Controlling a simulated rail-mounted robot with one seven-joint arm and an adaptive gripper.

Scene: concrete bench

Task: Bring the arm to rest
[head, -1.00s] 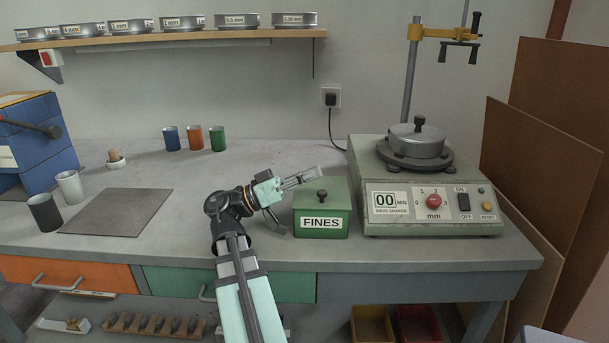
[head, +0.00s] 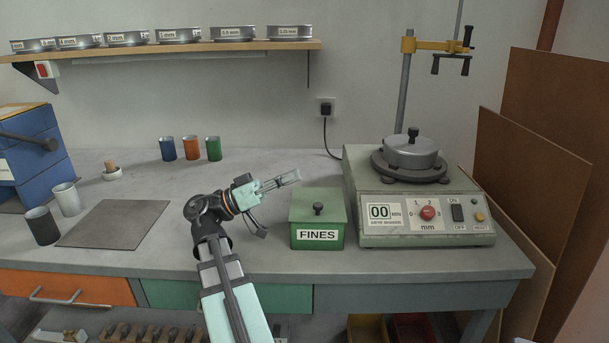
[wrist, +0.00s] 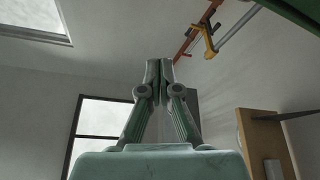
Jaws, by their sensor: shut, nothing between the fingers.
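My arm reaches up from the front edge over the bench (head: 270,260), in the head view. My gripper (head: 296,176) is shut and empty, held above the bench top, pointing right and slightly up. It is just left of and above the green FINES box (head: 318,222), apart from it as far as I can tell. In the wrist view my gripper (wrist: 160,65) shows its fingers together with nothing between them, against the wall and ceiling.
The sieve shaker (head: 420,215) stands right of the FINES box. Blue, orange and green cups (head: 190,148) stand at the back. A grey mat (head: 115,223), a white cup (head: 66,199) and a dark cup (head: 42,226) are left. A shelf (head: 170,48) holds several sieves.

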